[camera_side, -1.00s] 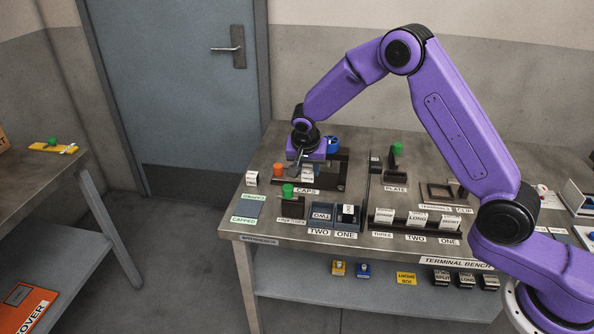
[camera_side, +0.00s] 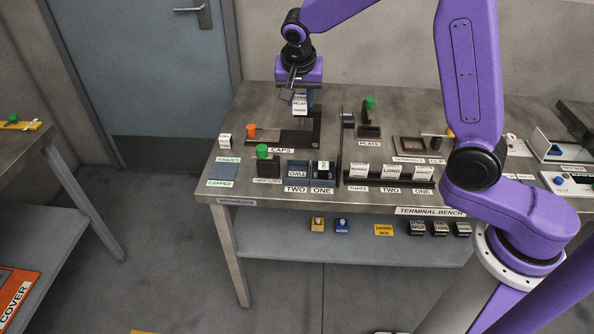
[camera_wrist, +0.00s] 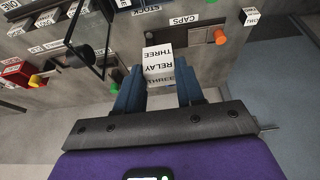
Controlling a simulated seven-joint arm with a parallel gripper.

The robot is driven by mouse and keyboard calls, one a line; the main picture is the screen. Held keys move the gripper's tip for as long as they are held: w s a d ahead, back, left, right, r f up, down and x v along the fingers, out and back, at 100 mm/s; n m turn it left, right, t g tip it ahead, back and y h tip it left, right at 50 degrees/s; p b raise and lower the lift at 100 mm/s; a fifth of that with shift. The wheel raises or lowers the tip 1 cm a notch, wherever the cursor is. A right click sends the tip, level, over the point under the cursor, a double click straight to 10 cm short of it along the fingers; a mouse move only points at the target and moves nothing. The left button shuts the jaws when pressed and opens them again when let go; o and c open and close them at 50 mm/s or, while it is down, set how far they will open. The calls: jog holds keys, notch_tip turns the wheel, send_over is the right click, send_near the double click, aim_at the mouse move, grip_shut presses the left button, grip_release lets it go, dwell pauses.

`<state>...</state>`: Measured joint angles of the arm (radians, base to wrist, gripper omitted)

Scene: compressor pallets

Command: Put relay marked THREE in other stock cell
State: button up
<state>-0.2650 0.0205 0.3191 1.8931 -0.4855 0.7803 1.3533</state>
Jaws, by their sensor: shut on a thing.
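My gripper (camera_side: 300,96) is shut on a white-topped relay marked THREE (camera_side: 300,108) and holds it above the black CAPS fixture (camera_side: 303,137). In the wrist view the relay (camera_wrist: 158,62) sits between the two blue fingers of my gripper (camera_wrist: 157,88), its RELAY and THREE lettering readable. At the front of the bench are two cells: cell TWO (camera_side: 297,170), blue-grey with lettering inside, and cell ONE (camera_side: 322,169), with a dark piece with a white label in it. A STOCK label (camera_wrist: 145,9) shows at the top of the wrist view, its cells mostly out of view.
An orange knob (camera_side: 251,130) stands on the CAPS fixture and a green one (camera_side: 262,151) left of the cells. A thin upright panel (camera_side: 342,145) stands right of the cells. A rack of labelled blocks (camera_side: 390,175) lies beyond it. The PLATE holder (camera_side: 369,130) stands behind.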

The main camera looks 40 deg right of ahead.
aim_at(300, 96)
notch_tip(300, 96, up, 4)
jog(key=shift+f, duration=0.25)
jog(key=s+d, duration=0.1)
jog(key=s, duration=1.2)
notch_tip(300, 96, down, 11)
jog(key=w+f, duration=0.3)
jog(key=w, duration=0.1)
jog(key=w+a+f, duration=0.1)
jog(key=w+f, duration=0.2)
jog(key=w, duration=0.1)
jog(key=w+f, duration=0.3)
jog(key=w, duration=0.2)
jog(key=shift+a+f, duration=0.15)
jog(key=shift+f, duration=0.15)
jog(key=shift+w+f, duration=0.25)
jog(key=shift+f, duration=1.55)
jog(key=shift+f, duration=0.2)
